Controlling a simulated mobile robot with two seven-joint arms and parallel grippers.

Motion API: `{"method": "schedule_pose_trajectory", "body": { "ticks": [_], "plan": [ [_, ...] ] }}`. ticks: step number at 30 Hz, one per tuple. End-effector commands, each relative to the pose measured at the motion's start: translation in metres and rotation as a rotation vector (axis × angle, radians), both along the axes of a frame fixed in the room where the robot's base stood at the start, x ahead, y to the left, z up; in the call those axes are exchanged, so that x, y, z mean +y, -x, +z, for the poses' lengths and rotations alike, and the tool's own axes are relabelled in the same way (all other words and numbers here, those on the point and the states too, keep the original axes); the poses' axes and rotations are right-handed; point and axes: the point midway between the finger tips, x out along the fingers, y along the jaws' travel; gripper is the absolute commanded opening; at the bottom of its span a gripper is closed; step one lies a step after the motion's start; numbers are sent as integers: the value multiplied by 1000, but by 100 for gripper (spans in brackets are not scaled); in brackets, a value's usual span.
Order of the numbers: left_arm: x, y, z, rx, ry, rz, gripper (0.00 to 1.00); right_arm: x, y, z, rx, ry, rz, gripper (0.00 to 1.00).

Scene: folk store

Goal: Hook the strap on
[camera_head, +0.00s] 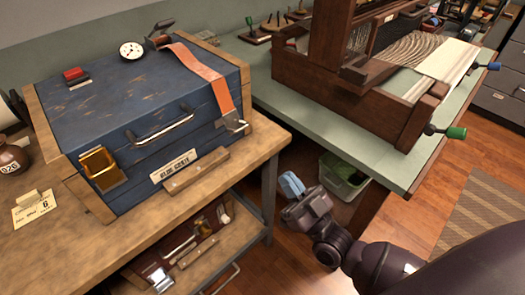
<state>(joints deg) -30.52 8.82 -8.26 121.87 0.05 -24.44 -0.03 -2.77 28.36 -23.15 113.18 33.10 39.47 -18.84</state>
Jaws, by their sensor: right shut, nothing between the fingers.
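An orange strap (203,75) runs across the lid of a worn blue crate (125,92) and bends down over its front right edge. A metal buckle or hook (235,123) is at the strap's lower end, against the crate's front. I cannot tell whether it is caught on anything. A metal handle (160,131) and a label plate (175,166) are on the crate's front. My right gripper (291,184), with light blue fingertips, is shut and empty, below and to the right of the strap end, clear of the crate. My left gripper is out of view.
The crate stands on a wooden bench (240,160) with an open drawer (215,250) of tools below. A loom-like wooden frame (350,100) stands on a green table (270,90) at right. A green bin (343,175) sits beneath, beyond my right gripper.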

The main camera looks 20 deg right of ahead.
Motion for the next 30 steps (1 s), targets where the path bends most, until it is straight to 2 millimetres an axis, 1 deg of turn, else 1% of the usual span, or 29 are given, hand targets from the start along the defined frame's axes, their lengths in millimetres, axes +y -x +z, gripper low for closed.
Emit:
{"method": "schedule_pose_trajectory", "body": {
  "ticks": [5,18,21,24,30],
  "plan": [
    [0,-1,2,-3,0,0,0,6,-17,14,-5,-1,1,0],
    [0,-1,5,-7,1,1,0,26,-78,55,-4,-2,1,0],
    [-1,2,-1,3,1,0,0,30,-91,48,3,1,1,0],
    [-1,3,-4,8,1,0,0,33,-101,45,3,1,1,0],
    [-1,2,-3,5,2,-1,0,37,-113,44,2,1,0,0]
  ]
}}
